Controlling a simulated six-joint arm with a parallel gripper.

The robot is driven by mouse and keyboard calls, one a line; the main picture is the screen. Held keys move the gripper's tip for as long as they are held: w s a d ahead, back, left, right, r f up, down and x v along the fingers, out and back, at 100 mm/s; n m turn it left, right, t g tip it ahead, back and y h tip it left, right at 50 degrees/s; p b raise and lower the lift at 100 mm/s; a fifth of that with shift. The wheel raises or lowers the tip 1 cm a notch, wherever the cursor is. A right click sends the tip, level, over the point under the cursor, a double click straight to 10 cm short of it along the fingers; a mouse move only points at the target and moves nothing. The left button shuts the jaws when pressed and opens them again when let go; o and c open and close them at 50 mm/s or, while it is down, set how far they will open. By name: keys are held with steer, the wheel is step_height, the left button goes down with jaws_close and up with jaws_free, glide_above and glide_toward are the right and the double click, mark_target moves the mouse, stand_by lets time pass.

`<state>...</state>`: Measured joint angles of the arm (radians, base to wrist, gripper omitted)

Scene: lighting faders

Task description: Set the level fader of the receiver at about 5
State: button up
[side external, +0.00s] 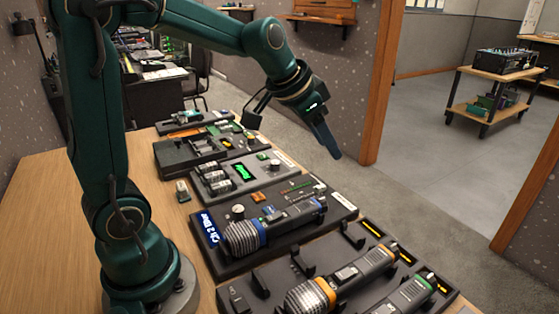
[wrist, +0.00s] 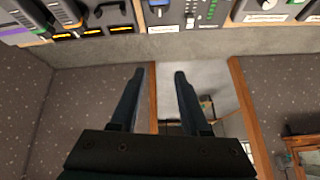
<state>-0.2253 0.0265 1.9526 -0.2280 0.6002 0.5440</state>
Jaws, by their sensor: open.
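What looks like the receiver is a dark grey unit (side external: 262,252) with a blue lit display (side external: 210,228), a round knob (side external: 238,211) and a microphone with a blue ring (side external: 262,233) lying on it. A narrow slotted strip (side external: 300,187) near its far right end may be the level fader; its cap and scale are too small to read. A slotted panel with small green marks also shows at the top edge of the wrist view (wrist: 201,14). My gripper (wrist: 158,74) is open and empty, with two dark fingers apart. In the side view my gripper (side external: 328,145) hangs above and beyond the units, touching nothing.
A grey unit with a green display (side external: 243,171) stands behind. A dark charging tray (side external: 252,299) with orange- and green-ringed microphones is in front. More devices line the wooden table (side external: 40,225). Free air surrounds my gripper; a wooden-edged wall (side external: 375,90) stands behind it.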

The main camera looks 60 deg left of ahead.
steer(key=w+a+f+n+g, duration=0.1)
steer(key=w+a+f, duration=0.2)
steer(key=a+f, duration=0.15)
steer(key=n+g, duration=0.1)
glide_above(320, 186)
steer(key=s, duration=0.3)
step_height(320, 186, down, 6)
steer(key=shift+w+d+r, duration=0.1)
steer(key=shift+x, duration=2.4)
jaws_close()
